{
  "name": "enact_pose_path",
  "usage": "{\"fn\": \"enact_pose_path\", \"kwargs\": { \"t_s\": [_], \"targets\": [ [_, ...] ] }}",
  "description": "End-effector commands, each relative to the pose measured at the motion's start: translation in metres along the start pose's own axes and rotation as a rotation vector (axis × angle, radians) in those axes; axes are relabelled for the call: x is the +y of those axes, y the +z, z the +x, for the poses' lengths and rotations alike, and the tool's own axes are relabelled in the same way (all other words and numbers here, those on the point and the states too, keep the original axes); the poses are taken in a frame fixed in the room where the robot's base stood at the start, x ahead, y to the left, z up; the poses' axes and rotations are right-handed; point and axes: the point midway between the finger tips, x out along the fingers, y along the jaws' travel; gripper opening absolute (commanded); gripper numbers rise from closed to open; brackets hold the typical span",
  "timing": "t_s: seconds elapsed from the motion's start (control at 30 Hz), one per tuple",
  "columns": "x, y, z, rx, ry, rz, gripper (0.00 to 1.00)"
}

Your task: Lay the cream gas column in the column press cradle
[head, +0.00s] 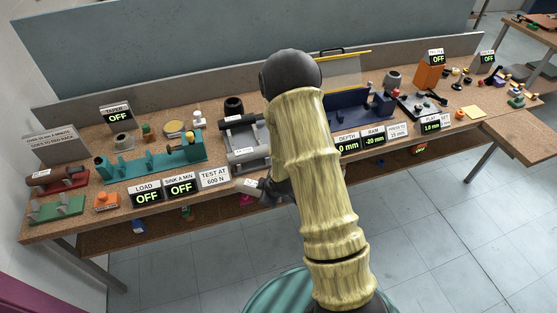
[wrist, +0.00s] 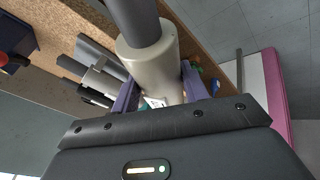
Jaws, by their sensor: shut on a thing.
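The cream gas column (wrist: 150,62) is between the two purple fingers of my gripper (wrist: 158,90) in the wrist view. Its grey rod points to the top of that view, and a small label shows near the fingers. In the head view my gripper (head: 266,188) is at the bench's front edge, mostly behind my arm; a cream end of the column (head: 247,185) shows. The dark blue press (head: 345,112), apparently the column press with its cradle, stands right of my arm, behind the DEPTH and RAM displays. My arm hides part of it. The column is apart from it.
A grey rack (head: 246,152) with grey cylinders stands just behind my gripper; it also shows in the wrist view (wrist: 98,78). A teal rig (head: 150,160) is to the left. Display boxes (head: 180,187) line the front edge. The floor in front is clear.

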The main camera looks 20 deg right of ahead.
Motion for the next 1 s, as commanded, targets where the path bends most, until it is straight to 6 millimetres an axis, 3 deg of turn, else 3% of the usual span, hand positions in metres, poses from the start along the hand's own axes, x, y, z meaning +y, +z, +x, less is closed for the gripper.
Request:
{"fn": "enact_pose_path", "kwargs": {
  "t_s": [0.4, 0.8, 1.0],
  "targets": [
    [-0.002, 0.016, 0.022, -0.199, 0.197, 0.418, 0.00],
    [-0.016, 0.035, 0.026, -0.377, 0.372, 0.824, 0.00],
    [-0.022, 0.038, 0.025, -0.415, 0.416, 0.939, 0.00]
  ]
}}
